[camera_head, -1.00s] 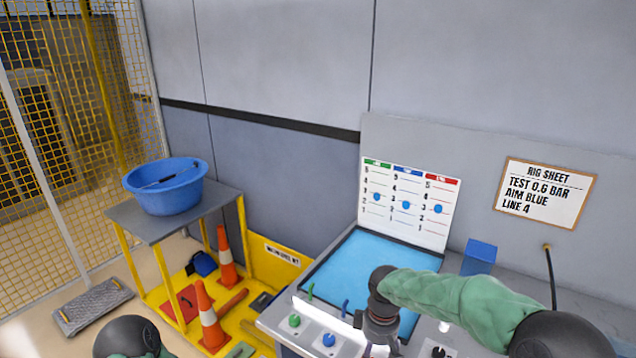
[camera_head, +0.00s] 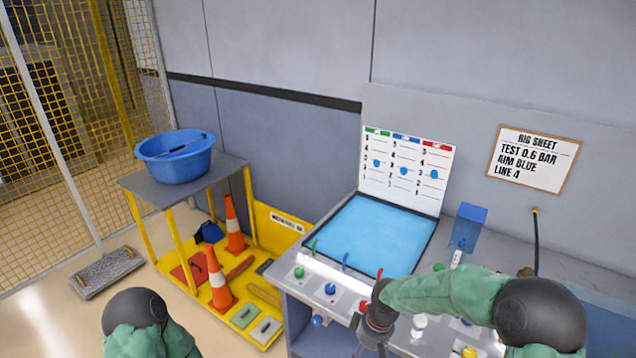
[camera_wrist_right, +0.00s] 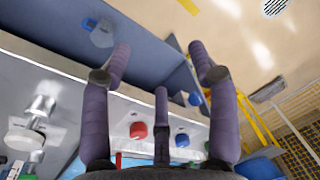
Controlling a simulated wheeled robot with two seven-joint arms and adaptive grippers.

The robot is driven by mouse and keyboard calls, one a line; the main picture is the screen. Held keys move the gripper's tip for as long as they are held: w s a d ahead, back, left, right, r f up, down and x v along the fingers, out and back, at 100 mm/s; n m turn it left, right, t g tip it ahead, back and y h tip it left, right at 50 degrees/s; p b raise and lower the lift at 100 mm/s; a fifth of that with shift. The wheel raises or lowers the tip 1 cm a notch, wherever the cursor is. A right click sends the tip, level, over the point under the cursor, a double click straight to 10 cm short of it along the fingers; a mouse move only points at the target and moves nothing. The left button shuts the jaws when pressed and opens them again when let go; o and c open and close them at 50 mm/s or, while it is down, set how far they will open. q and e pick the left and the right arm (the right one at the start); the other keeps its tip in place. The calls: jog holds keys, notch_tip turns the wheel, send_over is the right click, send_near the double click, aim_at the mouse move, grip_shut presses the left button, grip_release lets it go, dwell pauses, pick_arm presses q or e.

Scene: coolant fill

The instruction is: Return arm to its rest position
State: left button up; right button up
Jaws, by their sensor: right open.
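My right arm (camera_head: 440,295) comes in from the right, bent, over the front of the rig bench (camera_head: 297,290). Its gripper (camera_head: 368,350) points down by the bench's front edge, partly cut off by the frame. In the wrist view the right gripper (camera_wrist_right: 160,48) is open, its purple fingers wide apart with nothing between them. A red knob (camera_wrist_right: 138,130) shows on the panel beyond the fingers. Of my left arm, only a dark joint and green sleeve (camera_head: 140,320) show at the bottom left; its gripper is out of view.
The bench has a blue basin (camera_head: 380,235), green (camera_head: 299,272) and blue (camera_head: 330,289) knobs, small levers, a gauge board (camera_head: 405,175) and a blue box (camera_head: 468,225). A yellow cart (camera_head: 165,235) carries a blue tub (camera_head: 177,160), with cones below. Floor left is partly clear.

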jog(key=s+a+f+m+y+b, duration=0.2)
jog(key=s+f+m, duration=0.7)
jog(key=s+f, duration=1)
notch_tip(320, 180, down, 2)
jog(key=shift+s+a+f+m+t, duration=0.25)
jog(key=shift+s+a+m+t, duration=0.05)
jog(key=shift+s+m, duration=0.1)
